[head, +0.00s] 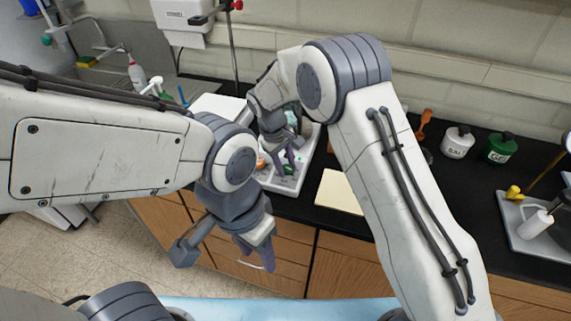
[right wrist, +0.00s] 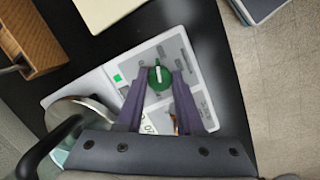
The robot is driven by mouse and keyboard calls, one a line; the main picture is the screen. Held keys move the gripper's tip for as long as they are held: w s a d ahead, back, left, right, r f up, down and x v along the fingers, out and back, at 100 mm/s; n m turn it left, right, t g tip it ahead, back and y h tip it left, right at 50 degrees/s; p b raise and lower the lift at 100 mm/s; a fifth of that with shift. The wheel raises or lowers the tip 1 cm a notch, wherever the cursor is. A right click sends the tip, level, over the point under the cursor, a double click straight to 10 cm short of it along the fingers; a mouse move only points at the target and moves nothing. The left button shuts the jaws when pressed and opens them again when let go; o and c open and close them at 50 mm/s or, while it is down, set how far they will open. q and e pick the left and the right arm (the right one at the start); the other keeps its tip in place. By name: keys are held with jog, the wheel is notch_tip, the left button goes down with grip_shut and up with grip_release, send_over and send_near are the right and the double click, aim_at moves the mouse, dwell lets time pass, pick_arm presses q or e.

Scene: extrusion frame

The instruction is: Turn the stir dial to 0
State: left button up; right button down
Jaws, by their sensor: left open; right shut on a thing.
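A white stirrer unit (right wrist: 205,97) with a grey-marked control panel stands on the black counter; it also shows in the head view (head: 294,186). Its green dial (right wrist: 160,77) has a white pointer line, roughly upright in the right wrist view. My right gripper (right wrist: 157,82) is shut on the green dial, one finger on each side; in the head view the gripper (head: 284,163) covers much of the panel. An orange part (right wrist: 176,124) is mostly hidden by a finger. Dial numbers are too small to read. My left gripper (head: 256,250) is open and empty, in front of the drawers.
A round metal-edged item (right wrist: 84,118) with a black curved part sits beside the panel. A cream pad (head: 339,192) lies right of the unit. White (head: 457,142) and green (head: 499,147) bottles stand at the right. A sink (head: 120,75) is back left.

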jog(key=n+t, duration=0.1)
jog(key=n, duration=0.3)
jog(key=shift+a+r+n+h, duration=0.1)
jog(key=shift+n+h, duration=0.2)
jog(key=n, duration=0.4)
jog(key=shift+t, duration=0.4)
jog(key=shift+n, duration=0.4)
jog(key=c, duration=0.5)
grip_release()
jog(key=shift+c, duration=0.2)
jog(key=shift+s+a+r, duration=0.1)
jog(key=shift+a+r, duration=0.05)
jog(key=shift+r, duration=0.2)
jog(key=b+v, duration=0.2)
jog(key=v, duration=0.7)
jog(key=shift+r, duration=0.3)
